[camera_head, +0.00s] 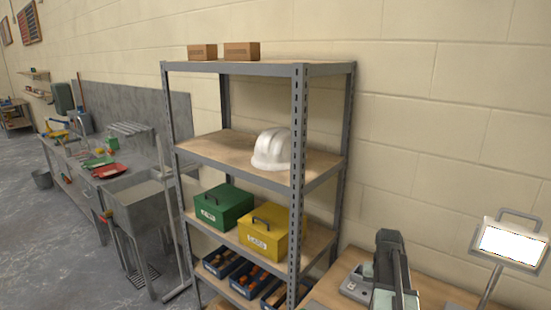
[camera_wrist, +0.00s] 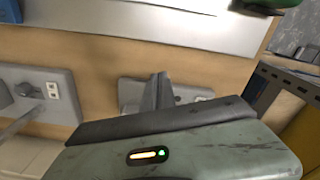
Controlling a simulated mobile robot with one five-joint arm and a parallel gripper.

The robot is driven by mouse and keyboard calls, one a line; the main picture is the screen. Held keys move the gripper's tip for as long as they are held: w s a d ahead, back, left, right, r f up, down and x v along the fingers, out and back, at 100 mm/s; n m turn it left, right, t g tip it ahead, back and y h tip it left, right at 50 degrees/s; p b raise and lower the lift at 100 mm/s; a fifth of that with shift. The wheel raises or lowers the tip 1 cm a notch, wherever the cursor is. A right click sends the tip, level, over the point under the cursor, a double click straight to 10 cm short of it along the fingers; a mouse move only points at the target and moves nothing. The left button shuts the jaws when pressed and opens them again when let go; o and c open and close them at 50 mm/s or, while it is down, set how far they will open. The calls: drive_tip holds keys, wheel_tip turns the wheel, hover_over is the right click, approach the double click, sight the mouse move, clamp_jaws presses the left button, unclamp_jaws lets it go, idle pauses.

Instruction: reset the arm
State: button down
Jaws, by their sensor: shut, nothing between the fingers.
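My gripper (camera_wrist: 158,80) shows in the wrist view as narrow grey fingers standing up beyond a dark bar and my grey-green housing with a lit indicator. The fingers are together and empty. Behind them is a wooden surface (camera_wrist: 100,55) with a grey fitting (camera_wrist: 130,90) on it; I cannot tell whether the fingers touch it. In the head view, part of my arm stands at the lower right over the bench, and the fingertips cannot be made out there.
A metal shelf unit (camera_head: 298,170) holds a white helmet (camera_head: 272,149), a green box (camera_head: 223,205) and a yellow box (camera_head: 263,232). A bright lamp (camera_head: 511,242) stands right of my arm on the bench (camera_head: 328,288). A sink (camera_head: 135,200) is at left.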

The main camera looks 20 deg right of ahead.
drive_tip(key=w+a+n, duration=0.3)
drive_tip(key=a+n, duration=0.3)
drive_tip(key=a, duration=3)
drive_tip(key=shift+n, duration=0.3)
drive_tip(key=s+f+b, duration=0.1)
drive_tip(key=f+b, duration=0.1)
drive_tip(key=s+f+b, duration=0.1)
drive_tip(key=f+b, duration=0.1)
drive_tip(key=shift+s+a, duration=0.2)
drive_tip(key=shift+s, duration=0.15)
drive_tip(key=shift+d, duration=0.3)
